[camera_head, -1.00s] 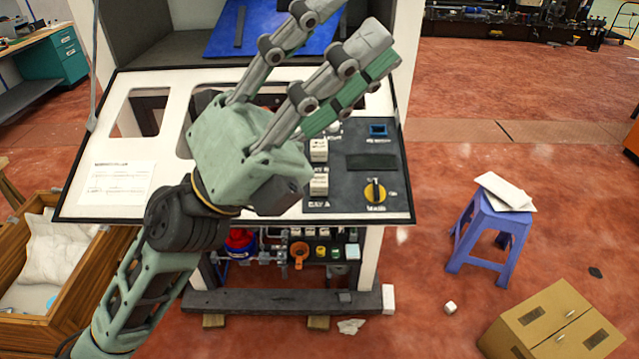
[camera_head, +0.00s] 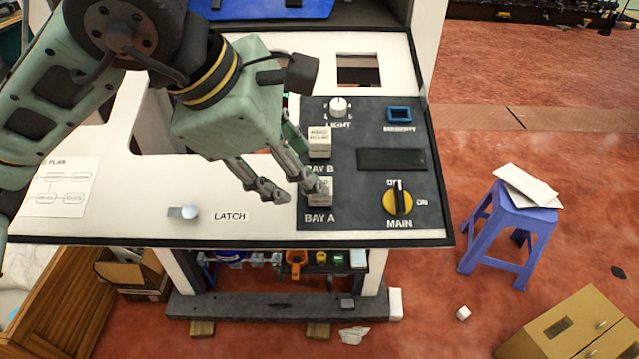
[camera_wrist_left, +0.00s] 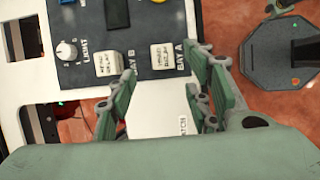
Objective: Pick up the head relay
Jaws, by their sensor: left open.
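Two small white relay blocks sit on the dark control panel (camera_head: 345,220). One is at BAY B (camera_head: 319,142) and also shows in the left wrist view (camera_wrist_left: 107,63). The other is at BAY A (camera_head: 320,198), partly hidden by a finger, and shows clearly in the left wrist view (camera_wrist_left: 162,57). Their lettering is too small to tell surely which is the head relay. My left gripper (camera_head: 294,192) is open and empty, low over the panel at BAY A. In the left wrist view the BAY A block lies ahead, between the fingers' lines; contact cannot be told. My right gripper is not in view.
The panel also carries a LIGHT knob (camera_head: 338,106), a blue-framed MEMORY slot (camera_head: 399,114), a dark display (camera_head: 391,158) and a yellow MAIN switch (camera_head: 397,202). A LATCH knob (camera_head: 188,212) is left. A blue stool (camera_head: 512,222) stands right.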

